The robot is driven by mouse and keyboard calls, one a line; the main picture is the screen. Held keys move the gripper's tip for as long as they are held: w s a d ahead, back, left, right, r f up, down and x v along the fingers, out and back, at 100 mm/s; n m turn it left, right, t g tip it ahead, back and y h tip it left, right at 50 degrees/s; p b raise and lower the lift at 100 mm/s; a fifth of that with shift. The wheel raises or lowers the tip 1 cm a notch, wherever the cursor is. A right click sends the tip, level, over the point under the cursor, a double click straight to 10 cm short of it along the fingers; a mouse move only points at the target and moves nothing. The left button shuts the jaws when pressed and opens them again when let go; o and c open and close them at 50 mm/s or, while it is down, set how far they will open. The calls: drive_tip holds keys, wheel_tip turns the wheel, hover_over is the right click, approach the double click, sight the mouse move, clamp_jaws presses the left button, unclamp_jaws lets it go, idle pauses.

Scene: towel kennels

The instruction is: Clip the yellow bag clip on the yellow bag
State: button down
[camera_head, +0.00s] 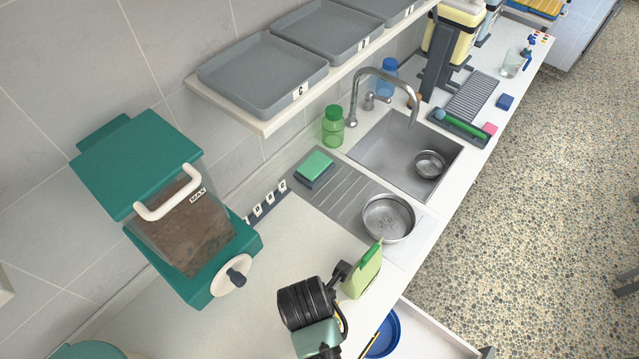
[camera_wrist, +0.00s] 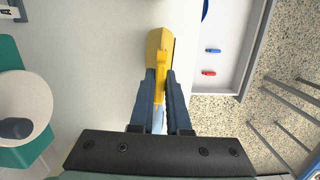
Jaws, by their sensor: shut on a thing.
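My gripper (camera_wrist: 160,98) is shut on the yellow bag clip (camera_wrist: 160,52) in the wrist view. Its narrow end sits between the dark blue fingertips, and its broad end points away from them over the white counter. I cannot tell whether it touches a bag. In the head view my wrist and arm cover most of the area around the fingertips. Only slivers of yellow show at the bottom edge beside my arm. No yellow bag can be made out clearly.
A pale green bag (camera_head: 364,277) with a green clip stands beside my wrist. A metal bowl (camera_head: 388,220) is behind it. The teal food dispenser (camera_head: 215,282) stands left. An open drawer (camera_head: 425,335) at the counter's front holds a blue bowl (camera_head: 384,335); red (camera_wrist: 209,72) and blue (camera_wrist: 213,50) clips show there.

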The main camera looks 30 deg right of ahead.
drive_tip(key=shift+f, duration=0.85)
idle(1.5)
drive_tip(key=shift+c, duration=1.6)
unclamp_jaws()
drive_tip(key=shift+r, duration=2.55)
